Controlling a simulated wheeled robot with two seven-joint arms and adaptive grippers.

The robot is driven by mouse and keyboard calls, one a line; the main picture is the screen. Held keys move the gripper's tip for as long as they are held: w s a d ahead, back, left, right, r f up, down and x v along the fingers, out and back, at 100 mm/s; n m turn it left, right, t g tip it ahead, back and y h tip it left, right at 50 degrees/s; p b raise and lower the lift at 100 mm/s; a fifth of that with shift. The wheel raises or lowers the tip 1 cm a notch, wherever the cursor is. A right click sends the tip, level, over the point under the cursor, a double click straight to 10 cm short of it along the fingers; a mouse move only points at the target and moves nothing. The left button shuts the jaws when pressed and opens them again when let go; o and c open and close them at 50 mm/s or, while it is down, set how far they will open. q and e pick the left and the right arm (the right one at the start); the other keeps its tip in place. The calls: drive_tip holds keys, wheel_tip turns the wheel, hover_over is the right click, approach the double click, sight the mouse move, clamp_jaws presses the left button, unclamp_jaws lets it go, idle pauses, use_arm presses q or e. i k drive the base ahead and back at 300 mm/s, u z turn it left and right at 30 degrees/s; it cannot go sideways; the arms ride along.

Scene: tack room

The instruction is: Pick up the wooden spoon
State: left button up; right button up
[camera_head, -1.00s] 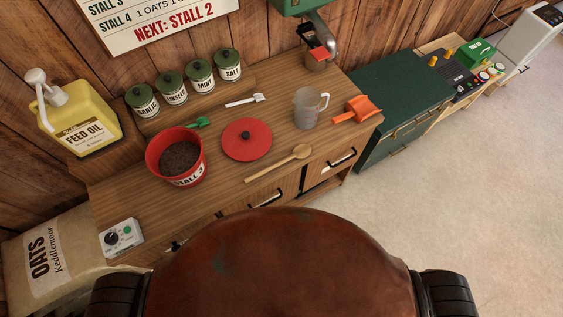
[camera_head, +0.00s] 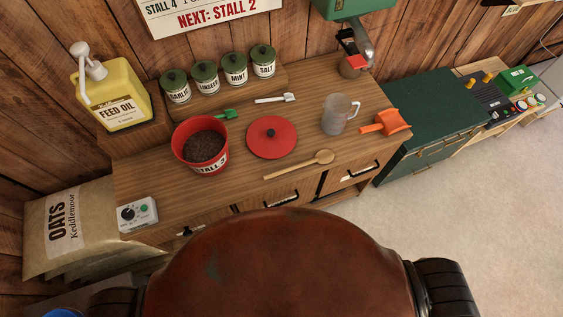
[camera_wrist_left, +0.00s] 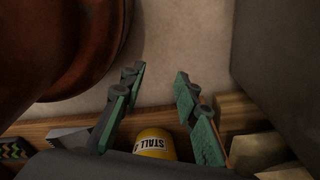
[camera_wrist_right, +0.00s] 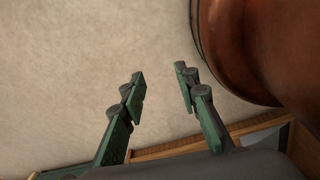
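The wooden spoon (camera_head: 298,165) lies on the wooden counter (camera_head: 240,183) near its front edge, its round bowl to the right and its handle to the left. It sits just in front of a red lid (camera_head: 271,137). Nothing touches the spoon. My left gripper (camera_wrist_left: 158,80) is open and empty in the left wrist view, over the floor. My right gripper (camera_wrist_right: 159,78) is open and empty in the right wrist view, also over the floor. Neither gripper shows in the head view, and the spoon shows in neither wrist view.
A red bucket (camera_head: 182,155) of dark feed stands left of the lid. A clear jug (camera_head: 338,115) and an orange scoop (camera_head: 388,122) are to the right. A control box (camera_head: 137,214) is front left.

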sight(323, 156)
drive_tip(key=u, duration=2.25)
drive_tip(key=k, duration=0.9)
drive_tip(key=z, duration=1.2)
